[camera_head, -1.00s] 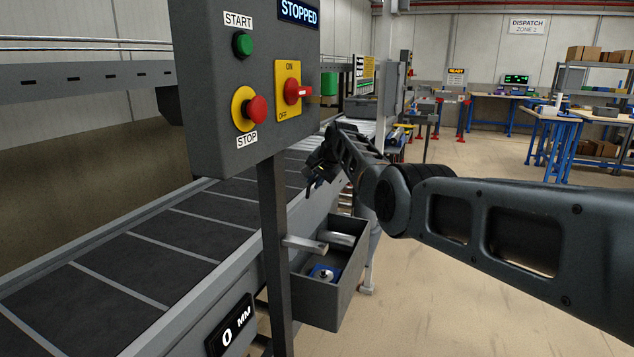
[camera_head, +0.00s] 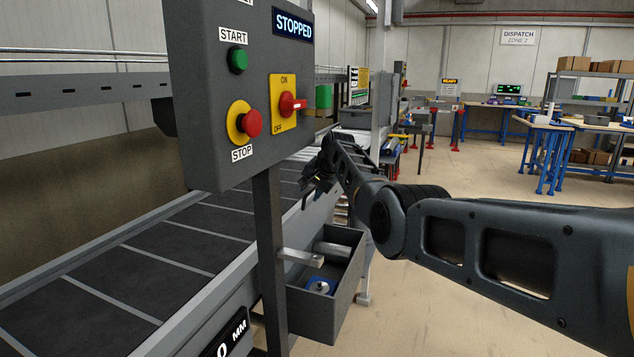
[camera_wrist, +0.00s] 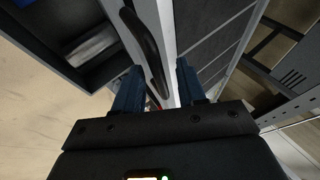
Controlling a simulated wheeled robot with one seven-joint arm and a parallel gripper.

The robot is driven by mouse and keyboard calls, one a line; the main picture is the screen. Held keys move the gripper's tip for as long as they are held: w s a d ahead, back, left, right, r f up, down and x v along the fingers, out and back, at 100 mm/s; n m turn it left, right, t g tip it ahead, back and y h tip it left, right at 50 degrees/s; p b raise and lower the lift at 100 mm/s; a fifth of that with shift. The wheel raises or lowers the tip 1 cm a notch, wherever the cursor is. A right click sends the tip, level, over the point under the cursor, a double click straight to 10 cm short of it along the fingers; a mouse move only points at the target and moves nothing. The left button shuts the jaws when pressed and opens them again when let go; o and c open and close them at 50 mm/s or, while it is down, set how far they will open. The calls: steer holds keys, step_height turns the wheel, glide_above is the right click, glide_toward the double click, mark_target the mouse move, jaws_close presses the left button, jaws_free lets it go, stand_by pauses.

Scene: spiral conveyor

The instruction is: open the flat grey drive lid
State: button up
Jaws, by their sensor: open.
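My gripper (camera_head: 316,184) is over the near side of the conveyor in the head view, beyond the control post. In the wrist view its two blue fingers (camera_wrist: 158,88) are apart, with nothing clearly held. A dark curved handle (camera_wrist: 146,48) runs between and ahead of them, along a pale grey strip. I cannot tell whether the fingers touch it, or whether that strip is the drive lid. No flat grey lid can be told for sure in the head view, where my arm and gripper hide part of the conveyor side.
The conveyor belt (camera_head: 130,270) lies left.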

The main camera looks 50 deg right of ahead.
steer(key=v, duration=0.6)
steer(key=shift+s+a+r, duration=0.15)
steer(key=shift+s+r, duration=0.1)
stand_by(0.4)
